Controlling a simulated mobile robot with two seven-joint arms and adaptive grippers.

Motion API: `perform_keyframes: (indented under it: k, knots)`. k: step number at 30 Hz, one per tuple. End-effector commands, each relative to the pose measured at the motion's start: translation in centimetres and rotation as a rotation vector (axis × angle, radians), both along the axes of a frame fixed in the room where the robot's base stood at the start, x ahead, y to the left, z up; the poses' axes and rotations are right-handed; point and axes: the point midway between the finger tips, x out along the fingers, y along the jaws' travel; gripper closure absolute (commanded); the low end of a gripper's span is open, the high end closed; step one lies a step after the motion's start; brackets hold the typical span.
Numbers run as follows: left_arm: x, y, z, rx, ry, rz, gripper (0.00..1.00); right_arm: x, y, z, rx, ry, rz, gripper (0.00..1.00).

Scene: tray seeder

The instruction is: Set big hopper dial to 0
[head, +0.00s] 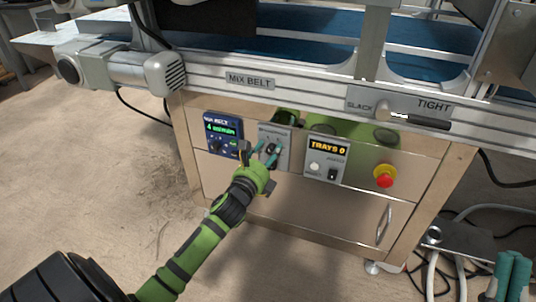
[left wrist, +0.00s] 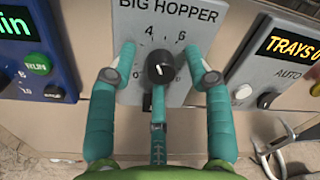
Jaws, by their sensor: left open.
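The big hopper dial is a black round knob (left wrist: 160,68) on a grey plate (left wrist: 172,28) labelled BIG HOPPER. My left gripper (head: 267,150) is at the plate in the head view. In the left wrist view, its teal fingers (left wrist: 160,60) are open, one each side of the knob and one below, apart from it. My right gripper (head: 514,257) shows only teal fingers at the lower right corner.
Left of the plate is a blue MIX BELT panel (head: 220,132) with a green display. Right of it are a TRAYS 0 panel (head: 325,160) and a red emergency button (head: 385,176). A tension lever (head: 410,118) lies above, on the rail. Free floor is in front.

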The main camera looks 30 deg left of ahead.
Motion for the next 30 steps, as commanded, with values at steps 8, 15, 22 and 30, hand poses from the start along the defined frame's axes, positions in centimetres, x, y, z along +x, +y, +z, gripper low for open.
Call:
perform_keyframes:
  k: [8, 15, 22, 30]
  knots:
    - [-0.03, 0.01, 0.01, 0.000, 0.000, 0.000, 1.00, 0.02, 0.01, 0.00, 0.000, 0.001, 0.000, 1.00]
    - [-0.03, 0.05, 0.08, -0.001, -0.002, 0.000, 1.00, 0.05, 0.02, -0.01, -0.001, 0.002, 0.000, 1.00]
    - [-0.01, 0.09, 0.16, -0.005, -0.005, 0.002, 1.00, 0.09, 0.03, -0.01, -0.002, 0.005, 0.000, 1.00]
    - [-0.01, 0.13, 0.24, -0.019, -0.010, 0.001, 1.00, 0.15, 0.07, 0.05, -0.004, 0.008, -0.001, 1.00]
